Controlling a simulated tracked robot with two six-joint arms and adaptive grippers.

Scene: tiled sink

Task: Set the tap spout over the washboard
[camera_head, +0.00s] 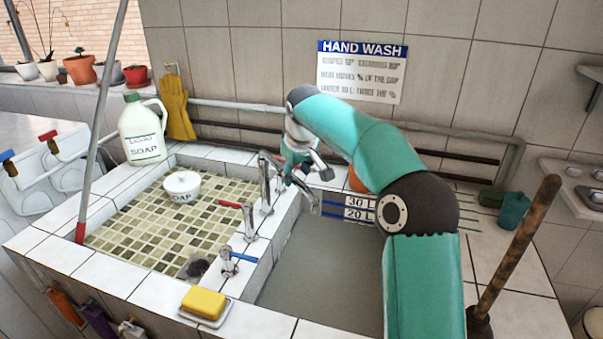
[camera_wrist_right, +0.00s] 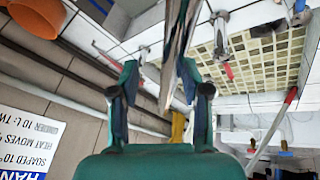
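The chrome tap (camera_head: 265,182) stands on the tiled divider between the two basins. My right gripper (camera_head: 303,170) is beside it, pointing down over the back of the grey basin. A chrome spout end (camera_head: 312,199) shows just below the gripper. In the right wrist view my right gripper (camera_wrist_right: 158,82) has its fingers apart, and a chrome pipe (camera_wrist_right: 178,40) runs between them, closer to the right finger. I cannot tell whether they touch. I cannot pick out a washboard with certainty. My left gripper is in neither view.
The grey basin (camera_head: 318,262) lies under my right arm. The tiled basin (camera_head: 140,228) at left holds a white soap bowl (camera_head: 182,186). Yellow soap (camera_head: 204,302) sits at the front rim. A soap jug (camera_head: 141,130) stands behind; a wooden handle (camera_head: 517,243) leans at right.

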